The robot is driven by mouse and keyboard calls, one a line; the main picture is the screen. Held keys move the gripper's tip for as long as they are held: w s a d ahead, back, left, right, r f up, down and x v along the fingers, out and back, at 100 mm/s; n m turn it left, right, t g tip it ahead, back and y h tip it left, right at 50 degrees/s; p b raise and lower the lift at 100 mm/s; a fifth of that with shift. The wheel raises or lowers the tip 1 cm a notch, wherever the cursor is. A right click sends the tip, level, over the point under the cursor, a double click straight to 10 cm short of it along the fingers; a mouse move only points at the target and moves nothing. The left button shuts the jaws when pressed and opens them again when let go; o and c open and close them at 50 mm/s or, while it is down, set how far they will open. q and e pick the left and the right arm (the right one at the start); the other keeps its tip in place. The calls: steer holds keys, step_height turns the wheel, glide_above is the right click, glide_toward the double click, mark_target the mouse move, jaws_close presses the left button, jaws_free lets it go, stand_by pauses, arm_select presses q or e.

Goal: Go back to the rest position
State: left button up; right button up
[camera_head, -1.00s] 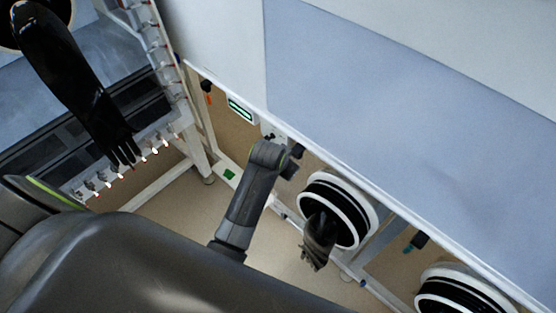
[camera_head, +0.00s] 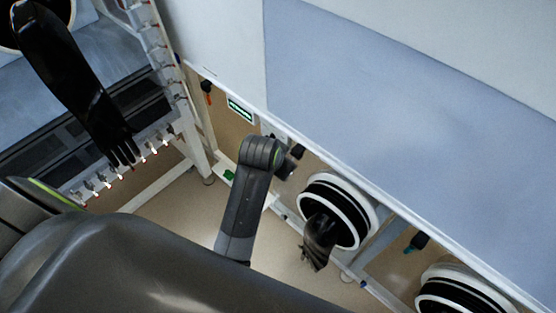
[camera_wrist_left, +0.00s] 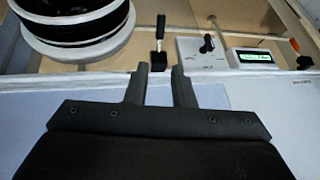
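My left gripper (camera_wrist_left: 160,72) shows in the left wrist view with two dark fingers apart and nothing between them. In the head view, my left arm reaches up toward the white glovebox front, and the gripper end (camera_head: 292,161) is small and dark beside the box's lower edge. The fingers are hard to make out there. My right gripper is in neither view.
A ringed glove port (camera_head: 338,210) with a hanging dark glove (camera_head: 318,241) is close right of my left gripper. A second port (camera_head: 462,290) is lower right. A green-lit display (camera_head: 240,108) and a knob box (camera_wrist_left: 201,47) are near. A long black glove (camera_head: 75,80) hangs at left.

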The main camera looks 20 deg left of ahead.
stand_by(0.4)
arm_select(q)
steer(key=s+a+f+g+b, duration=0.1)
steer(key=s+f, duration=0.3)
steer(key=f, duration=0.7)
steer(key=s+a+f+n+g+b, duration=0.1)
steer(key=s+a+f, duration=0.15)
steer(key=f, duration=0.75)
steer(key=s+a+f+g+b, duration=0.1)
steer(key=s+f, duration=0.4)
steer(key=f, duration=0.6)
steer(key=s+a+f+n+b, duration=0.1)
steer(key=s+a+f, duration=0.1)
steer(key=s+f, duration=0.3)
steer(key=s+a+f+n+g+b, duration=0.1)
steer(key=s+a+f, duration=0.2)
steer(key=s, duration=1)
steer(key=s+a+f+n+g+b, duration=0.1)
steer(key=s+a+f, duration=0.2)
steer(key=s+f, duration=0.5)
steer(key=shift+s+f+y, duration=0.2)
steer(key=shift+s+y, duration=0.2)
steer(key=shift+s, duration=0.65)
